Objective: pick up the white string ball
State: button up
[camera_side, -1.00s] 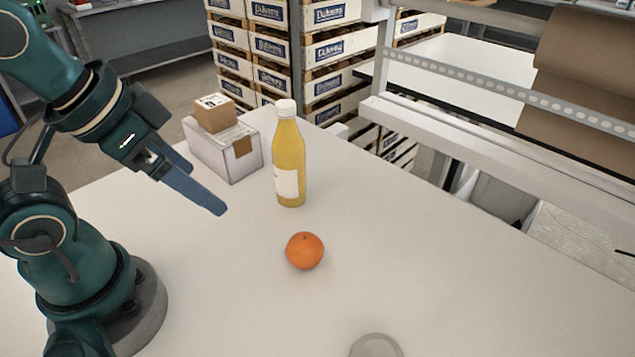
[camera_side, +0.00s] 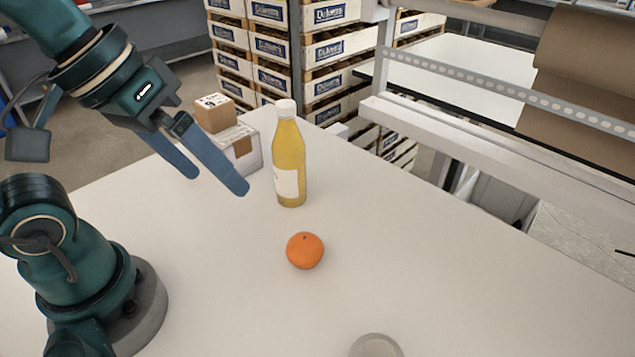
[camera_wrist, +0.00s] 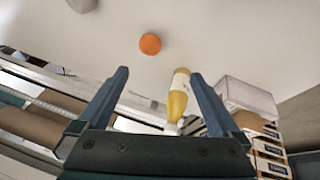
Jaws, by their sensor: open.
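A pale grey-white rounded thing (camera_side: 376,346) is cut off by the bottom edge of the side view. It also shows at the top left edge of the wrist view (camera_wrist: 81,4). It may be the white string ball, but I cannot make out any string. My gripper (camera_side: 217,180) is open and empty above the table's left part, well apart from that thing. In the wrist view both fingers of my gripper (camera_wrist: 160,76) are spread with nothing between the tips.
An orange (camera_side: 305,251) lies mid-table, between my gripper and the pale thing in the side view. A yellow bottle (camera_side: 290,165) stands upright behind it. A small brown box (camera_side: 214,112) sits on a white box (camera_side: 247,158). The table's right part is clear.

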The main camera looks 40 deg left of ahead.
jog(key=w+d+r+n+g+h, duration=0.25)
jog(key=w+d+g+h, duration=0.2)
jog(key=d, duration=0.35)
jog(key=n+g+h, duration=0.3)
jog(key=g, duration=0.4)
send_over(375, 335)
jog(key=w+a, duration=0.3)
jog(key=w, duration=0.1)
notch_tip(375, 335, down, 9)
jog(key=f+g, duration=0.1)
jog(key=f, duration=0.2)
jog(key=s+d+f+n, duration=0.1)
jog(key=f, duration=0.2)
jog(key=s+f+g, duration=0.1)
jog(key=f, duration=0.2)
jog(key=shift+s+d+g+h, duration=0.15)
jog(key=shift+g+h, duration=0.2)
jog(key=shift+x, duration=2.65)
jog(key=c, duration=1.3)
